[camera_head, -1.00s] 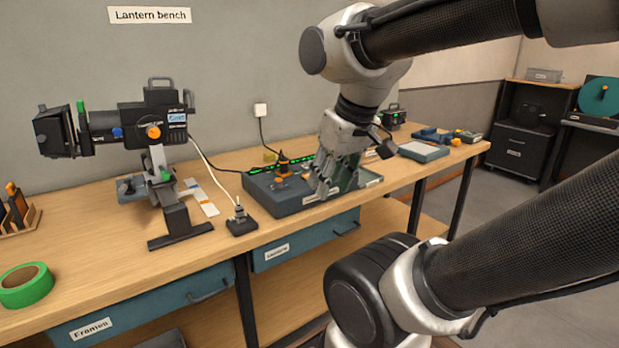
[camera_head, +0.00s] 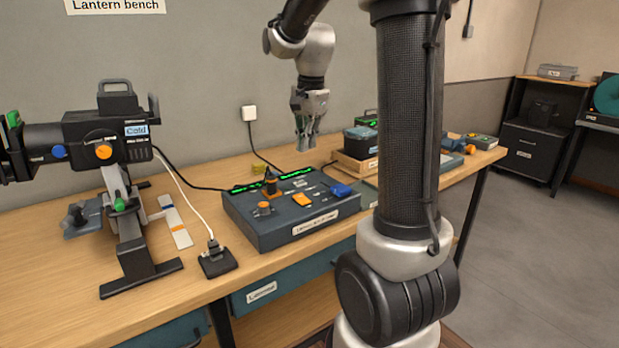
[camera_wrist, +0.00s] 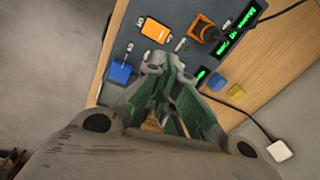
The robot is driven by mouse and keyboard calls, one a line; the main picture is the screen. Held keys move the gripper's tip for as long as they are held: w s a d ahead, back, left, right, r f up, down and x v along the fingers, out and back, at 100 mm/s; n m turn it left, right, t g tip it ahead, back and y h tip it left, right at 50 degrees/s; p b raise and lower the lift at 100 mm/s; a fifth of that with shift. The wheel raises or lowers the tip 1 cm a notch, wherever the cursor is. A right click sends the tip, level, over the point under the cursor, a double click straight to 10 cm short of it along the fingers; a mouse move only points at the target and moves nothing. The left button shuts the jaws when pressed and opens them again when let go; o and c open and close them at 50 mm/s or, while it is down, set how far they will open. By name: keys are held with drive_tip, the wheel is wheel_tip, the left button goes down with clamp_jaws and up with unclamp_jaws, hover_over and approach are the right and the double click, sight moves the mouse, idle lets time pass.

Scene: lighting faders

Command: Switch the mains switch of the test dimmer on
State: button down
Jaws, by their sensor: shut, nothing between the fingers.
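The test dimmer (camera_head: 275,229) is a dark grey-blue box on the bench, with two lit green displays along its back. Its sloped top carries an orange block (camera_head: 302,199), a blue block (camera_head: 341,189), an orange-and-black part (camera_head: 270,186) and small levers. The wrist view also shows the orange block (camera_wrist: 156,30), the blue block (camera_wrist: 120,72) and a small metal lever (camera_wrist: 181,45) between the displays and the orange block. I cannot read which control is the mains switch. My gripper (camera_head: 306,147) is shut, empty and pointing down, above the dimmer's back right part.
A lantern (camera_head: 105,135) on a stand is left of the dimmer, with a black socket block (camera_head: 216,262) in front. A wooden tray (camera_head: 357,164) holding a dark box is behind right.

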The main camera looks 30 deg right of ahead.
sight(303, 194)
drive_tip(key=shift+r+m, duration=0.1)
drive_tip(key=shift+m, duration=1.1)
drive_tip(key=f, duration=0.4)
drive_tip(key=w+f, duration=0.1)
drive_tip(key=f, duration=0.9)
drive_tip(key=shift+w+a, duration=0.1)
drive_tip(key=shift+w, duration=0.2)
drive_tip(key=shift+w+f, duration=0.15)
drive_tip(key=shift+f, duration=0.2)
